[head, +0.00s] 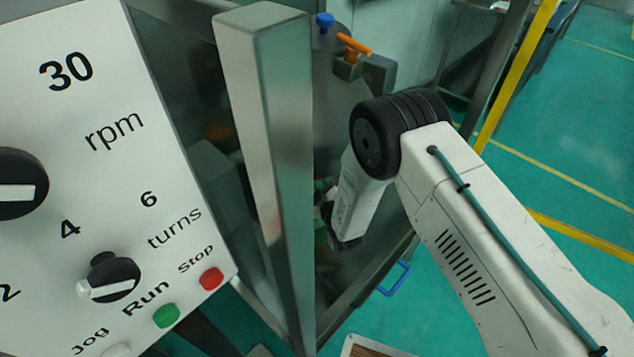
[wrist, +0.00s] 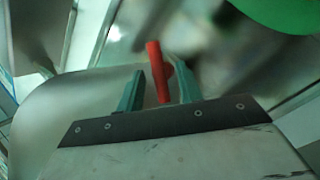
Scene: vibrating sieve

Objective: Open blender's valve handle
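A red handle (wrist: 157,72), which looks like the valve handle, shows upright in the wrist view. My gripper (wrist: 160,82) has its two teal fingers apart, one on each side of the red handle, with narrow gaps between. I cannot tell the depth of the handle between the fingers. In the head view my gripper is mostly hidden behind the metal post and my wrist, so the red handle cannot be made out there.
A grey metal post (head: 265,130) stands left of my arm. A control panel (head: 110,190) with dials fills the left. An orange handle (head: 353,43) and a blue knob (head: 325,21) sit above my wrist. Green floor (head: 570,120) lies open at right.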

